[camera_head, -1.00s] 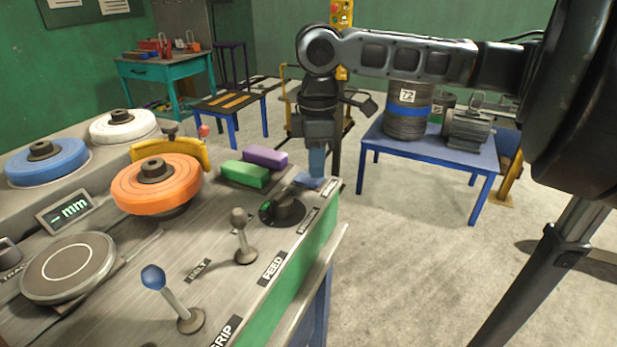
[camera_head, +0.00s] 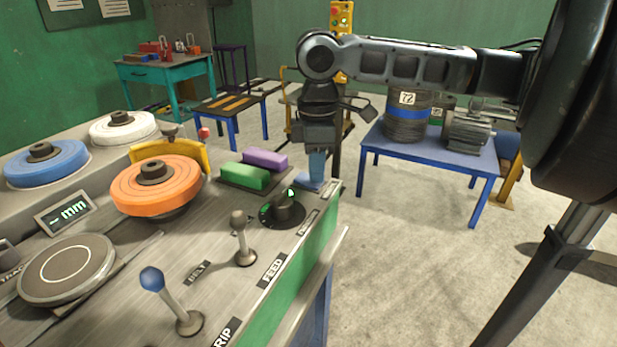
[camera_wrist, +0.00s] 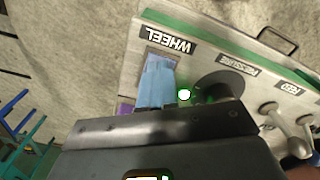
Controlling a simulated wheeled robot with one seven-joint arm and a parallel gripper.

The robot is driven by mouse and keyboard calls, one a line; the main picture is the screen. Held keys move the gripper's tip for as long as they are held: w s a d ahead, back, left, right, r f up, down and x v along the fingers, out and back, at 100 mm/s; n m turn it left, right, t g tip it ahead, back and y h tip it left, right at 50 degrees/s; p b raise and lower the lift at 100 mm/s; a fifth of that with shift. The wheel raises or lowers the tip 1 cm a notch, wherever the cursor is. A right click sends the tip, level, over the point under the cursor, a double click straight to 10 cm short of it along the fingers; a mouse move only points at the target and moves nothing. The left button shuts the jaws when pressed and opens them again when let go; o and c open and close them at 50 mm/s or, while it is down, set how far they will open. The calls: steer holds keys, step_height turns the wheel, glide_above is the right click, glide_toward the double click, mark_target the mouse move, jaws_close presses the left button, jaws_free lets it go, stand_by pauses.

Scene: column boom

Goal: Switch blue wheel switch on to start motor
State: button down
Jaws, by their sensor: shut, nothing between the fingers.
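The blue wheel switch (camera_head: 306,183) is a small blue rocker at the far right corner of the sloped console. My gripper (camera_head: 317,180) points down with its blue fingers shut and empty, its tips at the switch. In the wrist view, the closed fingers (camera_wrist: 156,82) cover much of the switch (camera_wrist: 163,53), beside the WHEEL label (camera_wrist: 167,39). The fingers hide whether the tips press on it and exactly how the rocker is tilted. A green light (camera_wrist: 184,94) glows close to the fingers.
A black dial (camera_head: 284,210) sits just in front of the switch. The FEED lever (camera_head: 241,238) and blue-knobbed GRIP lever (camera_head: 167,297) stand nearer. Green (camera_head: 244,176) and purple (camera_head: 265,158) blocks lie left of my gripper. Orange, blue and white wheels stand farther left.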

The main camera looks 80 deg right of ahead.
step_height(320, 180, up, 7)
steer(key=p, duration=0.5)
steer(key=shift+f+p, duration=0.2)
steer(key=shift+p, duration=0.1)
stand_by(0.5)
